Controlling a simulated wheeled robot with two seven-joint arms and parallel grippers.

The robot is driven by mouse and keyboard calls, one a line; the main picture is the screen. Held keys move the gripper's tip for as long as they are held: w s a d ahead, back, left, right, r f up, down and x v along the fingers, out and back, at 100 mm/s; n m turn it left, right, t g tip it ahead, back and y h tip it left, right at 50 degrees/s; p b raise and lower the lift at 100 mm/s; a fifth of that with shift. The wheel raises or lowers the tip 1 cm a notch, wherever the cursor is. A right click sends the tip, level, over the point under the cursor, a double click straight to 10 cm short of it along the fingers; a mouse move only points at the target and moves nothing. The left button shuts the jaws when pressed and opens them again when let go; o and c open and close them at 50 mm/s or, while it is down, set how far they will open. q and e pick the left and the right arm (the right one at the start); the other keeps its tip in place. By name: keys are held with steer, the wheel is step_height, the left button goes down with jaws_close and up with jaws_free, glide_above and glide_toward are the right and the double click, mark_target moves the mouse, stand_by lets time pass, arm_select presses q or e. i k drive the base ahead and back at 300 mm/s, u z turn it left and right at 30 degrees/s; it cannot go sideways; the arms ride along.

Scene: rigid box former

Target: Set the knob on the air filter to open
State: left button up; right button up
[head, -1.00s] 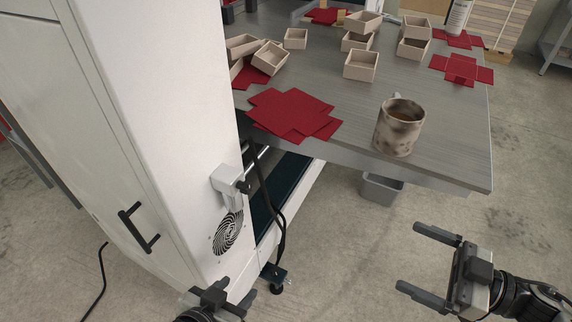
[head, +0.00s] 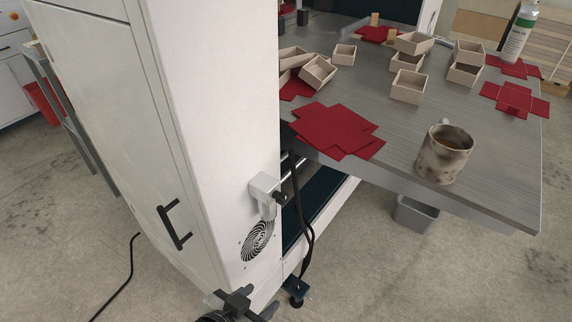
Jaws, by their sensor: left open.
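A pale grey fitting (head: 262,190), which looks like the air filter, is mounted low on the near corner of the white machine cabinet. A small black knob (head: 279,196) sticks out on its right side. It is too small to tell which setting the knob is at. My left gripper (head: 246,301) is at the bottom edge, below the fitting and the round vent, clear of both. It is open, with nothing seen between its fingers, and is partly cut off by the frame. My right gripper is out of view.
Black cables (head: 306,215) hang just right of the fitting. A round vent (head: 258,241) sits below it. A steel table (head: 490,150) with a mug (head: 444,155), red blanks (head: 333,130) and several boxes extends right. A grey bin (head: 414,214) is underneath. The floor at lower right is clear.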

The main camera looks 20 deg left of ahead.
mark_target(281, 198)
steer(key=k, duration=0.5)
steer(key=z, duration=1.65)
steer(key=i, duration=2.1)
steer(key=u, duration=3)
